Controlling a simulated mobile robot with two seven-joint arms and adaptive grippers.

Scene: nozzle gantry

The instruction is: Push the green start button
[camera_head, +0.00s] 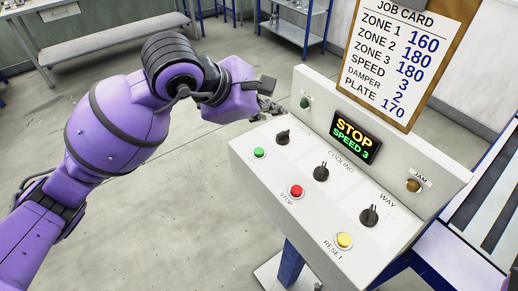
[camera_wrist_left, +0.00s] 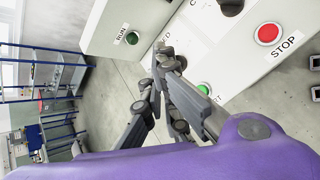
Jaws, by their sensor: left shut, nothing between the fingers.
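The green start button (camera_head: 258,153) sits at the left end of the grey control panel (camera_head: 245,168), on its sloping face. In the left wrist view the green button (camera_wrist_left: 203,89) shows just past the fingers, partly hidden by them. My left gripper (camera_head: 270,108) is shut and empty. It is at the panel's left end, further back than the button, beside the upper-left black knob (camera_head: 282,137). I see no contact with the button. The display (camera_head: 355,136) reads STOP, SPEED 3. My right gripper is out of view.
A red stop button (camera_head: 296,191), a yellow reset button (camera_head: 344,240) and black knobs (camera_head: 321,173) share the panel. A green RUN lamp (camera_head: 305,102) and an amber JAM lamp (camera_head: 413,186) are on the upright part. A job card (camera_head: 405,62) stands behind. Floor left of the panel is clear.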

